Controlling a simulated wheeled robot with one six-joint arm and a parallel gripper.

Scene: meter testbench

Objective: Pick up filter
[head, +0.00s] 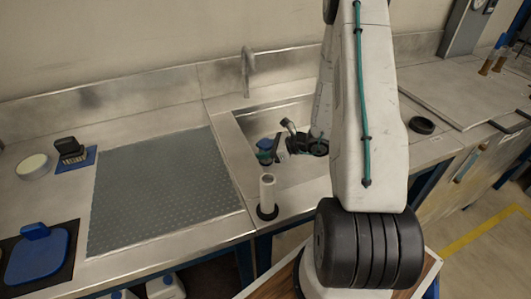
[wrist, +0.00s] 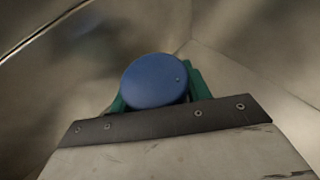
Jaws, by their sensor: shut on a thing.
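The filter (wrist: 155,81) shows in the wrist view as a round blue cap between the green fingers of my gripper (wrist: 155,92). My gripper is shut on it. In the head view the blue filter (head: 265,145) is small, at the left end of my gripper (head: 268,153), inside the sink basin. The lower part of the filter is hidden, so I cannot tell whether it touches the basin floor.
The metal sink (head: 235,127) has walls around my gripper and a faucet (head: 246,70) behind. A white cylinder (head: 267,190) on a dark base stands at the front edge. A perforated grey mat (head: 160,185) lies left. A black ring (head: 421,125) lies right.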

